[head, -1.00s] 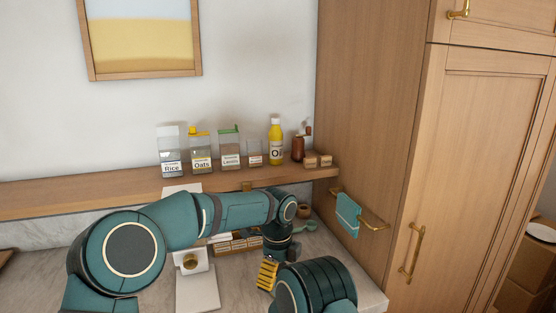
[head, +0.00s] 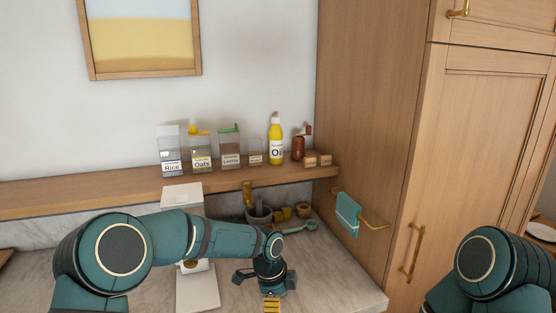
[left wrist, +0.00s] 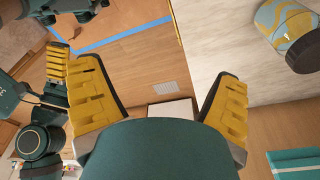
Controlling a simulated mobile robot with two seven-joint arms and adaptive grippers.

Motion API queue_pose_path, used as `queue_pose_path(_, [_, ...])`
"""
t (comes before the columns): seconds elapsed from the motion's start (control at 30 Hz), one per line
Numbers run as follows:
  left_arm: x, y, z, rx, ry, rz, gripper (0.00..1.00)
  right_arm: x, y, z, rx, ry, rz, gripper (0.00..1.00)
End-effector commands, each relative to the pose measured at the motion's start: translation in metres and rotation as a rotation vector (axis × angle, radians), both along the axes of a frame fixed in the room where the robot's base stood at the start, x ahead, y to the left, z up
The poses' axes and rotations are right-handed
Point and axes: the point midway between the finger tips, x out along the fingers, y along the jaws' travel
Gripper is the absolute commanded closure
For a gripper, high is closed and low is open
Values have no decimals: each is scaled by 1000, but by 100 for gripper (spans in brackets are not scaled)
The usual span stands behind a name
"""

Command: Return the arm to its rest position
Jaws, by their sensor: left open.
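My left arm reaches in from the left in the head view. My left gripper (head: 272,302) points down over the front of the marble counter, and its yellow finger is cut by the bottom edge. In the left wrist view the two yellow fingers of my left gripper (left wrist: 162,105) stand wide apart with nothing held between them. My right arm (head: 482,268) shows at the lower right of the head view, its gripper outside that picture. Another yellow finger pad (left wrist: 57,62) at the left of the wrist view seems to belong to my right gripper; its opening cannot be judged.
The shelf (head: 100,193) holds jars, an oil bottle (head: 275,140) and a mill (head: 299,147). A mortar (head: 259,213), a teal spoon (head: 298,227) and a white appliance (head: 182,195) stand on the counter. A towel (head: 348,213) hangs from the tall cabinet (head: 480,150).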

Motion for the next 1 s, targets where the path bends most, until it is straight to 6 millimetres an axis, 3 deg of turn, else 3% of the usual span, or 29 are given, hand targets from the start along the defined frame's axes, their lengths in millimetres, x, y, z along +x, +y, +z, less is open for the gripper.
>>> queue_pose_path(0.2, [-54, 14, -75, -136, 121, 450, 9, 0, 0, 0, 0, 0, 2, 3])
queue_pose_path(0.4, [-119, 42, -130, -233, 253, 1022, 9, 0, 0, 0, 0, 0, 3, 3])
queue_pose_path(0.6, [-170, 75, -156, -264, 320, 1483, 9, 0, 0, 0, 0, 0, 3, 3])
queue_pose_path(0.83, [-223, 111, -168, -266, 340, 1906, 9, 0, 0, 0, 0, 0, 3, 3])
queue_pose_path(1.0, [-218, 107, -205, -265, 338, 1882, 9, -1, 2, -38, -3, 5, 8, 3])
